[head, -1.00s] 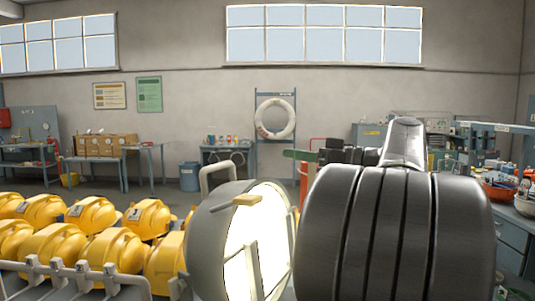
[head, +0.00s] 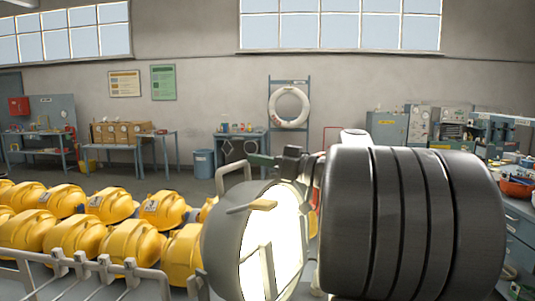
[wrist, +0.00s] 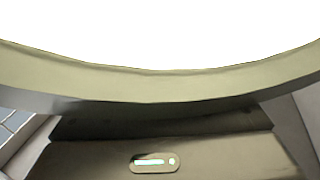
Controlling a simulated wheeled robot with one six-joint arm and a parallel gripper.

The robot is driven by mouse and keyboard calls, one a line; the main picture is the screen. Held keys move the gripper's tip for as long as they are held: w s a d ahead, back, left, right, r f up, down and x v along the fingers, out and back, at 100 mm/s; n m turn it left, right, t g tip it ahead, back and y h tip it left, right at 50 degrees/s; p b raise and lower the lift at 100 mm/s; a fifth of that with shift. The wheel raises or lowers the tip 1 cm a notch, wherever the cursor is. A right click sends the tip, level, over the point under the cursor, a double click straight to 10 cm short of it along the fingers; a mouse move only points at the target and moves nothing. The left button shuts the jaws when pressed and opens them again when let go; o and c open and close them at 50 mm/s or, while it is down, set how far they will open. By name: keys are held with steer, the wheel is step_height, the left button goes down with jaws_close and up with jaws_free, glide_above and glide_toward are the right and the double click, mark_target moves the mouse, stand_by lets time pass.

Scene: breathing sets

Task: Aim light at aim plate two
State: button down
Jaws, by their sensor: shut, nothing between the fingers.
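The light is a round grey lamp (head: 222,235) with a handle on top and a yellow tab on its rim. Its bright white face (head: 275,250) points toward the right. The wrist view is filled at the top by a white glowing area (wrist: 160,35) inside a pale curved rim, apparently the lamp face. My gripper (head: 266,161) is shut and empty, just above and behind the lamp's top rim. Whether it touches the lamp cannot be told. My thick dark arm link hides much at the right. I cannot make out which thing is aim plate two.
Yellow helmets (head: 105,238) stand in rows at the left behind a pale rail (head: 100,270). A white ring (head: 289,106) hangs on a blue stand at the back. Workbenches (head: 92,146) line the wall. A bench with a red bowl (head: 517,187) stands at the right.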

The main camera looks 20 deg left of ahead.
steer(key=shift+a+f, duration=0.1)
steer(key=shift+a+f+b, duration=0.35)
steer(key=shift+a+b, duration=0.2)
steer(key=shift+b, duration=0.5)
steer(key=shift+w+r, duration=0.1)
